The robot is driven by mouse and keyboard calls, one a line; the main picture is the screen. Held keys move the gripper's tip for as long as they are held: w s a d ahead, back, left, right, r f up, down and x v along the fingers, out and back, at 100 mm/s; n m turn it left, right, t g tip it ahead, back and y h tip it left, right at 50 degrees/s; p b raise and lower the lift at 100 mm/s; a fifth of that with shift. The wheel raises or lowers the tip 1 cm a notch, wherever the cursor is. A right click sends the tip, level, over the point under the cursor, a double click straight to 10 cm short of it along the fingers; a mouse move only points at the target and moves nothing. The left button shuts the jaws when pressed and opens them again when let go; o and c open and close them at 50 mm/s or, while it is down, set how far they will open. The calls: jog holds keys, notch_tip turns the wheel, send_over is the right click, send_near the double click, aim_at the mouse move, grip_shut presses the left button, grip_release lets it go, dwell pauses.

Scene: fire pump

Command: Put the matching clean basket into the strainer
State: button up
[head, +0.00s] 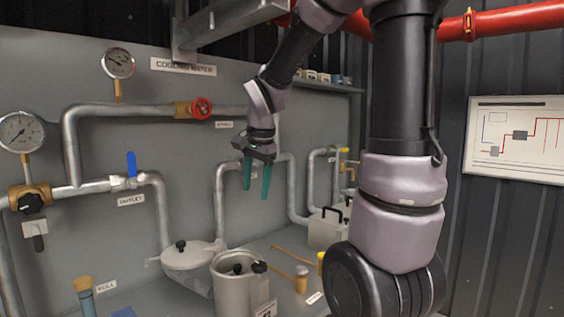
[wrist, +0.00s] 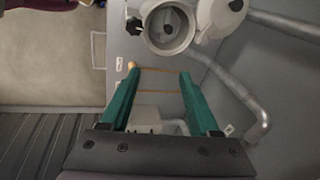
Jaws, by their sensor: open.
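My gripper (head: 256,192) hangs with its green fingers pointing down, open and empty, above the back of the bench. It is open in the wrist view (wrist: 160,74) too. A grey cylindrical pot (head: 232,293), which looks like the strainer body, stands at the front of the bench below my gripper. In the wrist view the pot (wrist: 168,27) shows an open round mouth with a black knob beside it. Behind it is a wide pot (head: 193,256) with a pale lid and black knob. I cannot make out a clean basket in either view.
A pale box with black handles (head: 325,230) sits at the back right of the bench. A small jar (head: 301,281) and thin wooden rods lie nearer. Pipes with a red valve wheel (head: 201,108) and a blue lever (head: 131,164) line the wall. A shelf (head: 320,85) holds small containers.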

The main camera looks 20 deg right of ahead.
jog(key=s+d+r+n+t+y, duration=0.1)
jog(key=s+r+n+t, duration=0.1)
jog(key=s, duration=0.5)
jog(key=s+r+n+t, duration=0.2)
jog(key=s+r+n, duration=0.3)
jog(key=s+r, duration=0.1)
jog(key=shift+s+d+r+n+y, duration=0.3)
jog(key=shift+s+d+r+y, duration=0.05)
jog(key=shift+s+d+y, duration=0.1)
dwell(0.3)
